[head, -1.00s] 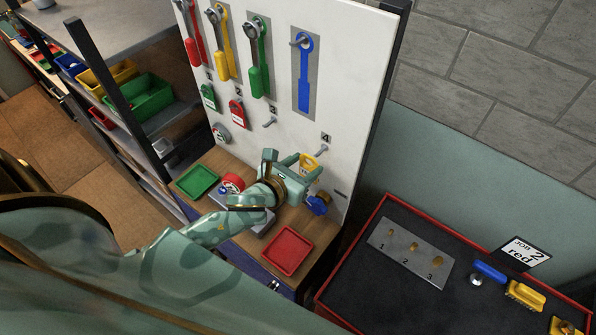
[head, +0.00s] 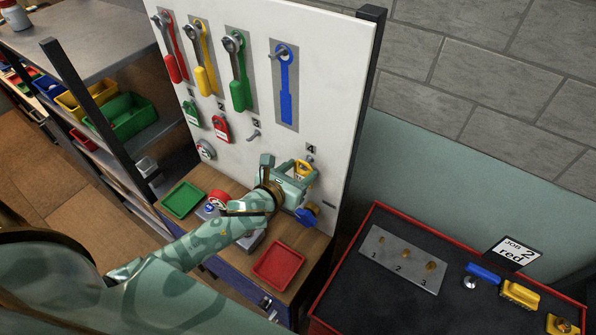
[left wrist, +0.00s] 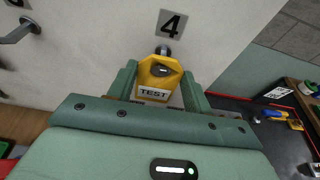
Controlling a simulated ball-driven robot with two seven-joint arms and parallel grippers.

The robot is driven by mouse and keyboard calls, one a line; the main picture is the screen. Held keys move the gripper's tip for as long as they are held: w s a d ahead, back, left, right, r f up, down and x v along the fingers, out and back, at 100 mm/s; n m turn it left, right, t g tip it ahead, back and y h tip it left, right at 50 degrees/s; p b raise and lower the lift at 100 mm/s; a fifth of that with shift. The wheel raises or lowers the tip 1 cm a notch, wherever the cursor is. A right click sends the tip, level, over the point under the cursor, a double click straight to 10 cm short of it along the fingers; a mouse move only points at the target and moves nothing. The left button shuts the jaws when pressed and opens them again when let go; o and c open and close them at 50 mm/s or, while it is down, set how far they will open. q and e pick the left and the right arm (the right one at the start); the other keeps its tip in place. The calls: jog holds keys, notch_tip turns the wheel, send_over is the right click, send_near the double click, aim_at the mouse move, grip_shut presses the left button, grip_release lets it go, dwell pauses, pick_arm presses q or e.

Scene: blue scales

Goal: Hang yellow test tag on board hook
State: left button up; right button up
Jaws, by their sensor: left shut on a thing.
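The yellow test tag (head: 303,169) is between the fingers of my left gripper (head: 291,176), which is shut on it close to the white board (head: 340,75). In the left wrist view the tag (left wrist: 154,80) faces me upright, its TEST label readable, between both fingers (left wrist: 156,92). The hook under number 4 (left wrist: 163,50) shows just above the tag's top edge. I cannot tell whether the hook passes through the tag's hole. Hook 3 (head: 254,136) is bare. Green (head: 191,115) and red (head: 222,128) tags hang on the board further left. My right gripper is out of view.
A blue knob (head: 307,214) is just below my left gripper. A green tray (head: 182,200) and a red tray (head: 278,267) lie on the wooden ledge. A red-edged dark bench (head: 400,300) stands at the right, with a metal plate (head: 400,257).

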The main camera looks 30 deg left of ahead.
pick_arm(q)
jog(key=o, duration=1)
jog(key=b+v, duration=0.1)
jog(key=v, duration=1.5)
jog(key=shift+s+b, duration=0.2)
jog(key=shift+b, duration=0.1)
